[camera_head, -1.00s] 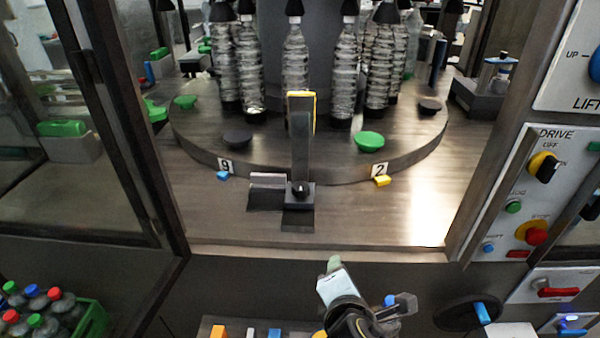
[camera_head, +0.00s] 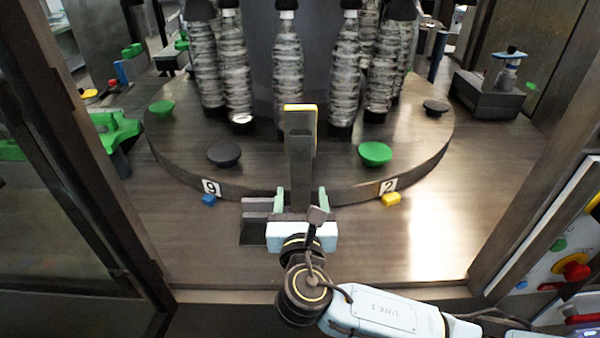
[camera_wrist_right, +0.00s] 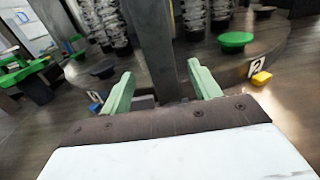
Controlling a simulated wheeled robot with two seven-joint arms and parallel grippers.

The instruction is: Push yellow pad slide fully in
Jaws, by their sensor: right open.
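The yellow pad (camera_head: 300,107) sits at the top of a dark upright post (camera_head: 300,160) in front of the round turntable. The post stands on a slide base that my right gripper largely hides. My right gripper (camera_head: 301,195) is open, its two pale green fingers on either side of the post's lower part. In the right wrist view the fingers (camera_wrist_right: 160,90) point forward with the post (camera_wrist_right: 152,45) between them; I cannot tell whether they touch it. The pad's top is out of that view. My left gripper is not in view.
The turntable (camera_head: 220,178) carries several clear bottles (camera_head: 288,65), a green knob (camera_head: 375,153) and a dark knob (camera_head: 224,154). Blue (camera_head: 209,200) and yellow (camera_head: 391,199) markers sit at its front edge. A cabinet frame stands on each side. The deck at front right is clear.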

